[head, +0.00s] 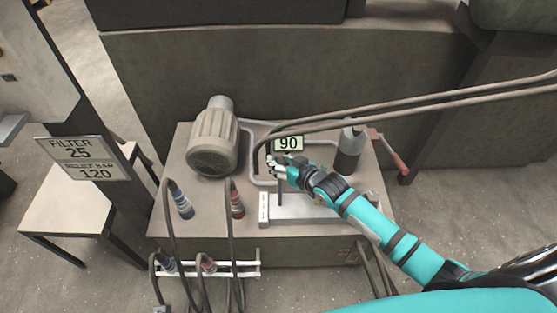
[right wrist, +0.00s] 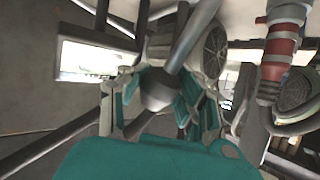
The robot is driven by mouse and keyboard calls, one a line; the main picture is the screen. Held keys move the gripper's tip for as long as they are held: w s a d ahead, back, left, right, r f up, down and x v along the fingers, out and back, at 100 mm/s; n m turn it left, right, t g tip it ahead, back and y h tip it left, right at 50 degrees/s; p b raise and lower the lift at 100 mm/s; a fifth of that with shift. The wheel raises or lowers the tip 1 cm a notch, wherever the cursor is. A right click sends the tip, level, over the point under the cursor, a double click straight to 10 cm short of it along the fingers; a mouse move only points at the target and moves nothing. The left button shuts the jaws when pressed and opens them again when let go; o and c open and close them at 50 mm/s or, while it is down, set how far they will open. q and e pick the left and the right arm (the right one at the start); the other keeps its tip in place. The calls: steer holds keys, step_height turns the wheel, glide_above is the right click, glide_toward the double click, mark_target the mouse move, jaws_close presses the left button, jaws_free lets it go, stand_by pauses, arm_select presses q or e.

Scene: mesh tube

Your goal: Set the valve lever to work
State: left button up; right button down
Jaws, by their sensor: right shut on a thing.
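The valve lever (head: 280,193) is a thin dark rod standing up from the grey valve block (head: 320,207) on top of the bench unit. A white label plate (head: 263,208) stands at the block's left end, its text too small to read. My right gripper (head: 282,170) is at the lever's upper end. In the right wrist view, the fingers are closed around the grey rod and its thicker knob (right wrist: 158,92), so my right gripper is shut on the lever. The fingers partly hide the lever's top. My left gripper is not in view.
A display reading 90 (head: 288,144) is just behind the gripper. A ribbed motor (head: 212,140) stands left, a dark cylinder (head: 349,150) and red-handled crank (head: 392,155) right. Hoses (head: 440,100) cross above. A sign (head: 82,158) reads FILTER 25, RELIEF BAR 120.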

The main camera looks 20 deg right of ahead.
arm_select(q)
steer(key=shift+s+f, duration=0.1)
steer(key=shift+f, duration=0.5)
arm_select(e)
steer(key=shift+w+d+f, duration=0.15)
steer(key=shift+d+f, duration=0.05)
steer(key=shift+d, duration=0.25)
steer(key=c, duration=0.9)
jaws_free()
steer(key=shift+d, duration=0.1)
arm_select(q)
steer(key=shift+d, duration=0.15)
arm_select(e)
steer(key=shift+a+r, duration=0.1)
steer(key=shift+a, duration=0.1)
steer(key=v, duration=1.2)
steer(key=shift+r, duration=0.1)
steer(key=shift+a, duration=0.1)
